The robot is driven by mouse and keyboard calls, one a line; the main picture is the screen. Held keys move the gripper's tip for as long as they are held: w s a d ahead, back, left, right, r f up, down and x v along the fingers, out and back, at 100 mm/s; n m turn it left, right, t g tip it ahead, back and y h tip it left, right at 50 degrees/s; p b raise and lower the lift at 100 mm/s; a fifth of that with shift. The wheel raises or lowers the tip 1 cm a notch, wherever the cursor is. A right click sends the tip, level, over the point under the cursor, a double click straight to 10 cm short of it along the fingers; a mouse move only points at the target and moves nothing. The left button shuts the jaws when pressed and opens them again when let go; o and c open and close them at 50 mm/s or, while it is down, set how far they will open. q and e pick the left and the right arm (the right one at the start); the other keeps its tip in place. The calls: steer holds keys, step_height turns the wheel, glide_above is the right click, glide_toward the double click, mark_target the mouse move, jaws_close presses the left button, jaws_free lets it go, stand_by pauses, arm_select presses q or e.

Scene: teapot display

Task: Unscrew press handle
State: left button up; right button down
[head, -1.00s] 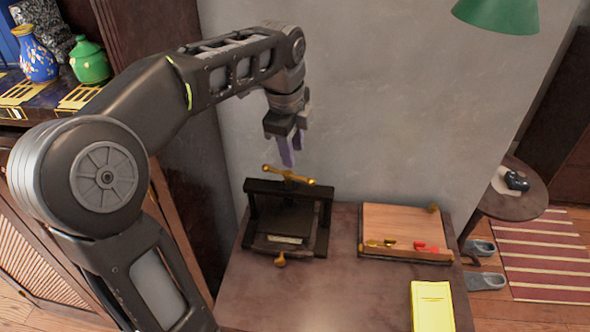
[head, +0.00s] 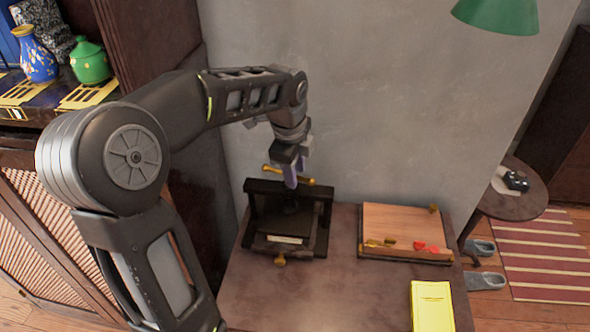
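The black press (head: 323,215) stands on the brown table against the grey wall. My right gripper is not in view.
A wooden board (head: 395,222) with brass and red items lies right of the press. A yellow book (head: 432,306) lies at the table's front right. A green lamp shade (head: 497,14) hangs at top right. The table's front middle is clear.

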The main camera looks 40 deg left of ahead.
arm_select(q)
jaws_close()
stand_by(0.5)
steer(key=shift+w+a+n, duration=0.1)
steer(key=shift+w+n, duration=0.15)
steer(key=shift+n, duration=1.05)
jaws_free()
